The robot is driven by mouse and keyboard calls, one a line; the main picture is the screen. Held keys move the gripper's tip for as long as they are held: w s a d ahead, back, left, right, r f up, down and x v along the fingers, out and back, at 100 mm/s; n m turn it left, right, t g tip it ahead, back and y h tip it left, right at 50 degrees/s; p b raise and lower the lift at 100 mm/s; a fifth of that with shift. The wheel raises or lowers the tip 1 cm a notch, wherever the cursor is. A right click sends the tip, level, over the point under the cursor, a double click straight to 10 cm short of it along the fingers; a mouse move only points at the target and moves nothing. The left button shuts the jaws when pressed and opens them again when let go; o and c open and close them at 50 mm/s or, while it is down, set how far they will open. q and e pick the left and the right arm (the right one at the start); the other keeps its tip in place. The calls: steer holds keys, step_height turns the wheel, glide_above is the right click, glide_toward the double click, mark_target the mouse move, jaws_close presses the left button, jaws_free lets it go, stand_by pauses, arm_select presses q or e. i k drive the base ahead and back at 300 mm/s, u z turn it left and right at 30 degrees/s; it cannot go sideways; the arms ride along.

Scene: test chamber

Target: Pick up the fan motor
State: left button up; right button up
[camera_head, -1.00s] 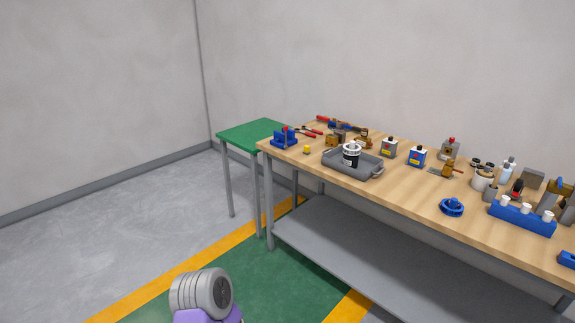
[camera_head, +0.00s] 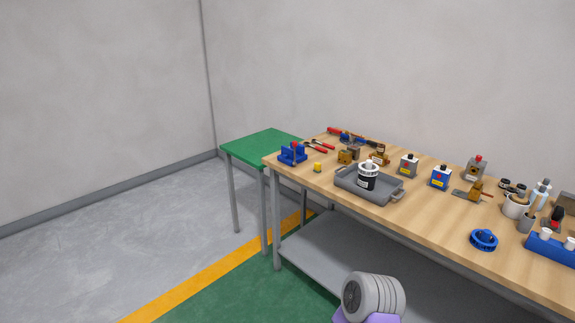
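I cannot tell for sure which thing is the fan motor. A black cylinder with a white top (camera_head: 367,177) stands upright in a grey tray (camera_head: 385,196) on the wooden workbench (camera_head: 425,215). A round blue part with openings (camera_head: 484,240) lies near the bench's front edge. A small brown and grey device (camera_head: 348,154) stands behind the tray. Neither gripper shows; only a grey and purple part, probably of my own arm, is at the bottom edge, below the bench top.
A green side table (camera_head: 262,147) stands left of the bench. A blue vise-like tool (camera_head: 293,154) and a small yellow piece (camera_head: 318,167) are at the bench's left end. The floor at left is clear.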

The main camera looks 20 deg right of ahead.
mark_target(367, 183)
steer(key=u, duration=0.35)
steer(key=i, duration=1.8)
steer(key=z, duration=0.45)
